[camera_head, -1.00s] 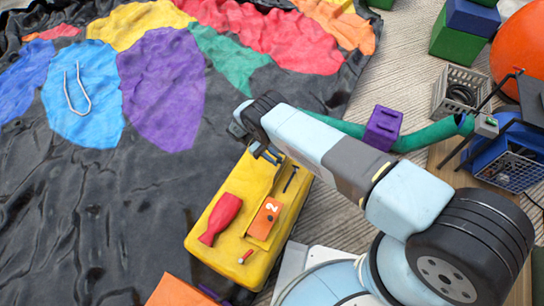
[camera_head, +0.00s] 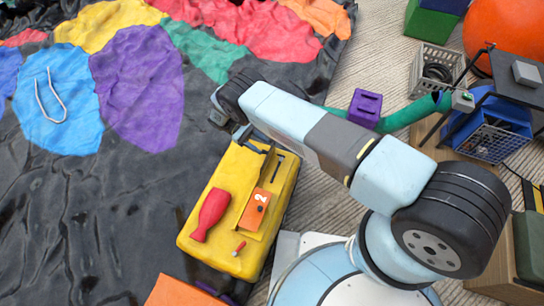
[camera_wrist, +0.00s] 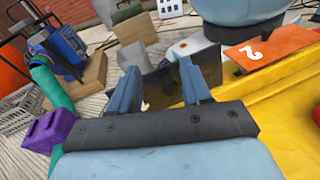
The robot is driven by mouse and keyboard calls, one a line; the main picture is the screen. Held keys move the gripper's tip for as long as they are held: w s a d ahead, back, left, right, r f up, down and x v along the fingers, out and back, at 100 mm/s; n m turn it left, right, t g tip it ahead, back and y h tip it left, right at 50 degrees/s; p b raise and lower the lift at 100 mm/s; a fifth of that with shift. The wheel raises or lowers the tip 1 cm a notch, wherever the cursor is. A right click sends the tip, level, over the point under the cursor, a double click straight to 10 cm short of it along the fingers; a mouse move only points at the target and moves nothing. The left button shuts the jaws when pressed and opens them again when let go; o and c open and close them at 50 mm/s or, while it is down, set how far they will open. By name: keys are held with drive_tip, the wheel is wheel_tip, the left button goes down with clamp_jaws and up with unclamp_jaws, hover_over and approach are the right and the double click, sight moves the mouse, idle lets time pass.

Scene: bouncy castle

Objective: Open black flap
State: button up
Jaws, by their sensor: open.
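A yellow box (camera_head: 225,190) lies below my gripper, with a red bottle-shaped piece (camera_head: 210,214) and an orange plate marked 2 (camera_head: 254,210) on top. A dark thin panel (camera_head: 266,166), probably the black flap, stands at the box's far end, seen nearly edge-on. In the wrist view a dark brownish panel (camera_wrist: 165,86) shows between the two fingers of my gripper (camera_wrist: 168,72); I cannot tell whether they touch it. My gripper (camera_head: 247,136) is open at the far end of the box. The orange plate (camera_wrist: 262,48) is to its right in the wrist view.
A black sheet with coloured patches (camera_head: 80,210) covers the left side. Grey crate (camera_head: 434,75) and a dark table (camera_head: 515,75) stand further right. Bare floor shows between.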

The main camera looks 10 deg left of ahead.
drive_tip(key=s+d+r, duration=0.8)
drive_tip(key=s+r, duration=0.2)
drive_tip(key=s, duration=0.1)
drive_tip(key=shift+s+d, duration=0.15)
drive_tip(key=shift+s, duration=0.1)
drive_tip(key=shift+c, duration=0.2)
